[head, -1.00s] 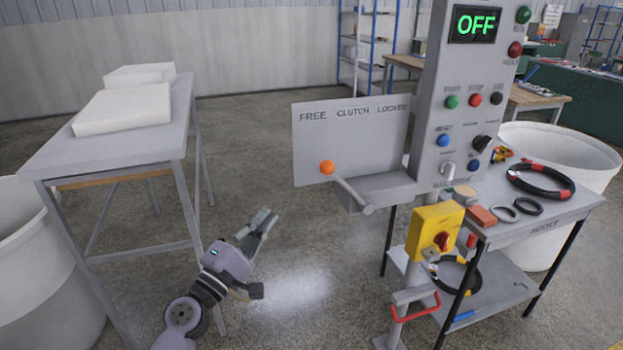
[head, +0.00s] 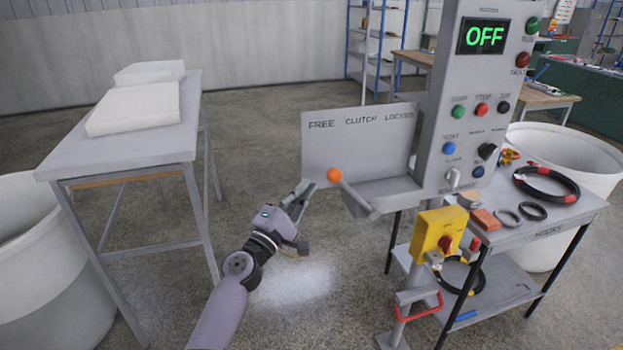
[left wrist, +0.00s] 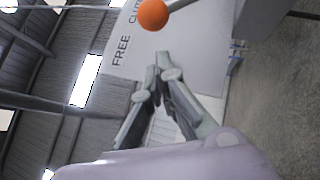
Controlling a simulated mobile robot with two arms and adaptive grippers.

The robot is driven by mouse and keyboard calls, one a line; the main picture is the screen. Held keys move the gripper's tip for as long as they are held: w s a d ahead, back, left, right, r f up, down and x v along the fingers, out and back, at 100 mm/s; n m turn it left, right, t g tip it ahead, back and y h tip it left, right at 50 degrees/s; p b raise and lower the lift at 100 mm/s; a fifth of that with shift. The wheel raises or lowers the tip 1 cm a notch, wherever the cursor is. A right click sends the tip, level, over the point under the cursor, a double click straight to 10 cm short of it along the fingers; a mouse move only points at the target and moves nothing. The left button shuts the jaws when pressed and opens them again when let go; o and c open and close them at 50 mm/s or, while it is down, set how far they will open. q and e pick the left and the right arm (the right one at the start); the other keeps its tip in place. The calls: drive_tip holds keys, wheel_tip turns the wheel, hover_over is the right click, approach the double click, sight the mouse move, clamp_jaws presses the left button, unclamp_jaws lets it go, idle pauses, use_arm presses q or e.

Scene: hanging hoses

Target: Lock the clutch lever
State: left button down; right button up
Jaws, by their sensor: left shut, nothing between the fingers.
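The clutch lever is a grey rod (head: 356,197) with an orange ball knob (head: 334,175), in front of a grey panel (head: 350,145) lettered FREE, CLUTCH, LOCKED. The knob is at the FREE side, on the left. My left gripper (head: 304,190) is shut and empty, just left of and a little below the knob, apart from it in the picture. In the left wrist view the fingertips (left wrist: 162,62) meet, and the orange knob (left wrist: 153,14) shows at the top beyond them, with the word FREE on the panel. My right gripper is out of view.
A control column (head: 462,110) with buttons and an OFF display stands right of the panel. A yellow switch box (head: 436,232) sits below. Open floor lies between.

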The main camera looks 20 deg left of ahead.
use_arm(q)
drive_tip(key=shift+w+d+r, duration=0.25)
drive_tip(key=shift+d, duration=0.2)
drive_tip(key=shift+w+d+r, duration=0.2)
drive_tip(key=shift+d+r, duration=0.05)
drive_tip(key=shift+d, duration=0.2)
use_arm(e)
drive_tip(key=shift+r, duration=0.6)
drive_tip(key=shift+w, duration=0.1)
use_arm(q)
drive_tip(key=shift+r+p, duration=0.2)
drive_tip(key=shift+p, duration=0.25)
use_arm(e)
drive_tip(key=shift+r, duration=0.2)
